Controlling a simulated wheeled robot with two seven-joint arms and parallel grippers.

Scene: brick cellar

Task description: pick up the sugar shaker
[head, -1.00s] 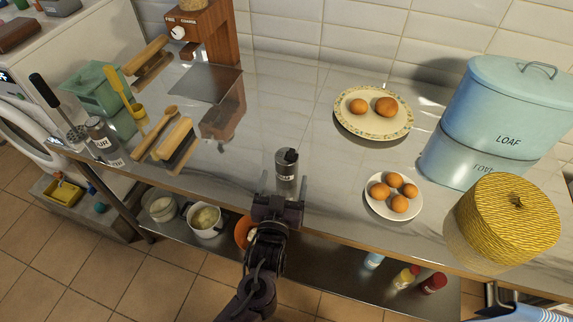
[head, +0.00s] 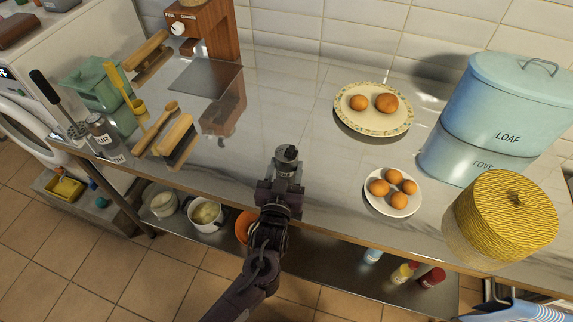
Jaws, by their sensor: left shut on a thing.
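The sugar shaker (head: 287,165) is a small metal cylinder with a dark top, upright near the front edge of the steel counter. My left gripper (head: 284,180) is at the shaker, reaching in from the front edge, with its fingers shut on the shaker's sides. The gripper hides the shaker's lower part, so I cannot tell whether its base touches the counter. My right gripper is not in view.
A plate with eggs (head: 393,191) is to the right, and an oval platter (head: 373,109) lies behind it. A yellow woven container (head: 502,218) and blue bread bin (head: 503,120) stand far right. Brushes (head: 176,139) lie left. The counter's middle is clear.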

